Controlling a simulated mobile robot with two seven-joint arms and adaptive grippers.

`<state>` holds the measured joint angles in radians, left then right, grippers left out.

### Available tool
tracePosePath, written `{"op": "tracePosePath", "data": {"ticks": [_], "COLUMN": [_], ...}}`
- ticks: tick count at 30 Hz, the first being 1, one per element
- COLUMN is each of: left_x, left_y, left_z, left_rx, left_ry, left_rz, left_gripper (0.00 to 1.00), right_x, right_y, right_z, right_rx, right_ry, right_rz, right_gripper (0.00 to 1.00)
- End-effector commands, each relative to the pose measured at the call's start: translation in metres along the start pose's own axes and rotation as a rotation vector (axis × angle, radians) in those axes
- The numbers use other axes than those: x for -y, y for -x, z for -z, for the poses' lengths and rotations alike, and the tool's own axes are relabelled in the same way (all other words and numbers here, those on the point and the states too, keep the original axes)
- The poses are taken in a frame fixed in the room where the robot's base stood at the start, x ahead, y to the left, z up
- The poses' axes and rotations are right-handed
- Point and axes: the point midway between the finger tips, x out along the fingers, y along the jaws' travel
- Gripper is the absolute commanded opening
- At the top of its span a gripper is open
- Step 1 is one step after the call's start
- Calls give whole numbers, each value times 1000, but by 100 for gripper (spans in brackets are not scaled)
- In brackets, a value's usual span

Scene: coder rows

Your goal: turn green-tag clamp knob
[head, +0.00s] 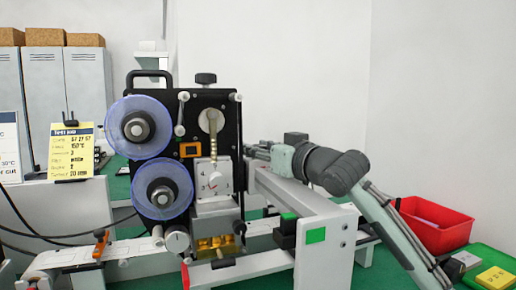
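A green square tag (316,235) is on the front face of a white bracket at the right of the coder machine (212,130). Just left of it is a small black knob-like part (287,238) with a green patch on top; I cannot tell whether it is the clamp knob. My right arm comes in from the right, and its gripper (262,152) is beside the machine's right side, behind the white rail and above it. Its fingers are small and partly hidden, so I cannot tell whether they are open or touching anything. My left gripper is not in view.
Two blue-rimmed reels (140,127) and a black top knob (206,79) are on the machine. A red bin (437,226) and a yellow block (495,278) are at the right. A yellow note (72,152) stands at the left. White rails crowd the front.

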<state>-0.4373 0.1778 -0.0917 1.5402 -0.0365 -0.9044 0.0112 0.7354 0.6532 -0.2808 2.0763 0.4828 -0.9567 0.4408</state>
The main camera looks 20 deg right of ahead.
Motion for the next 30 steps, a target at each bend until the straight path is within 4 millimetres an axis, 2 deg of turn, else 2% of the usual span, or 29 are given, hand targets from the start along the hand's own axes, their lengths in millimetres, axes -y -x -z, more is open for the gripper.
{"op": "tracePosePath", "data": {"ticks": [2,10,14,17,24,30], "left_x": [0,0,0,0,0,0], "left_y": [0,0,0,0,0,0], "left_z": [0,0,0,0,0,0], "left_rx": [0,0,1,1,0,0], "left_ry": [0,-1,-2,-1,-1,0], "left_rz": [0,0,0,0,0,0], "left_gripper": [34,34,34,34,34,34], "right_x": [0,0,0,0,0,-1], "right_y": [0,0,7,22,73,106], "right_z": [0,0,0,0,-1,-1], "right_rx": [0,0,0,0,2,2], "right_ry": [0,1,1,3,4,2], "right_rz": [0,0,0,-1,-1,-1], "right_gripper": [53,53,53,53,53,53]}}
